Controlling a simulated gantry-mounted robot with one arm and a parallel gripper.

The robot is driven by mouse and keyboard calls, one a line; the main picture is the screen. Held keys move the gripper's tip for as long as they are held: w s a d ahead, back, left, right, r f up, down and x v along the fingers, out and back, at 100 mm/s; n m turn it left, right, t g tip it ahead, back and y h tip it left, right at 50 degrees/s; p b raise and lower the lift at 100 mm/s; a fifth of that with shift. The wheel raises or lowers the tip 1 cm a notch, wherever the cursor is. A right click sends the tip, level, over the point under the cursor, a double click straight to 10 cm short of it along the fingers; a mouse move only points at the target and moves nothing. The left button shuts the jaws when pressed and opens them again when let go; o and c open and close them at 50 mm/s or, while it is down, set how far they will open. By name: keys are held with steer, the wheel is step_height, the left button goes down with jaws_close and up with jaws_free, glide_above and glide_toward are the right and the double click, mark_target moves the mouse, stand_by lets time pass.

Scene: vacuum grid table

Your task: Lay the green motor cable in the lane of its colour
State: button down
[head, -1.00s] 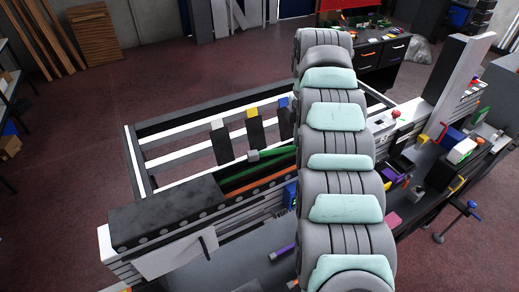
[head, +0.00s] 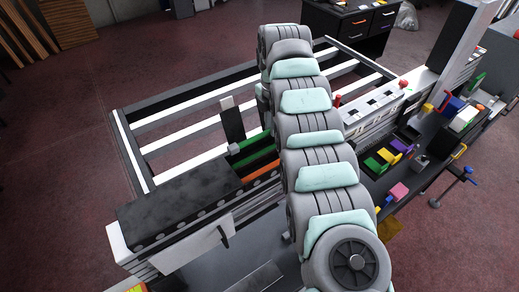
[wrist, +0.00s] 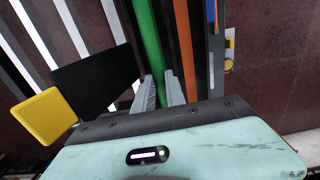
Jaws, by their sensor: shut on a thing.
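The green cable (wrist: 146,42) is a bright green strand running down the wrist view to between the fingertips of my gripper (wrist: 160,92). The two grey fingers are shut on it, one on each side. In the head view two green strips (head: 258,143) run beside each other toward my arm; I cannot tell for certain which is cable and which is lane. A small grey block (head: 234,149) sits at the left end of the upper strip. An orange strip (head: 262,173) runs parallel, and also shows in the wrist view (wrist: 184,45). My arm hides the gripper in the head view.
A black upright with a white top (head: 226,103) stands left of my arm. A black upright with a yellow end (wrist: 42,115) is left of the gripper in the wrist view. A black-topped bench (head: 175,205) lies front left; coloured parts (head: 390,155) crowd the right.

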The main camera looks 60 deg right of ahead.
steer(key=shift+f, duration=3.7)
steer(key=shift+f, duration=0.1)
steer(key=c, duration=1.7)
jaws_free()
steer(key=shift+o, duration=0.3)
steer(key=shift+w+r+b, duration=0.1)
steer(key=shift+r+b, duration=0.2)
steer(key=shift+r, duration=0.15)
step_height(320, 180, up, 10)
steer(key=shift+f+p, duration=0.2)
steer(key=shift+p, duration=0.95)
steer(key=shift+r+p, duration=0.9)
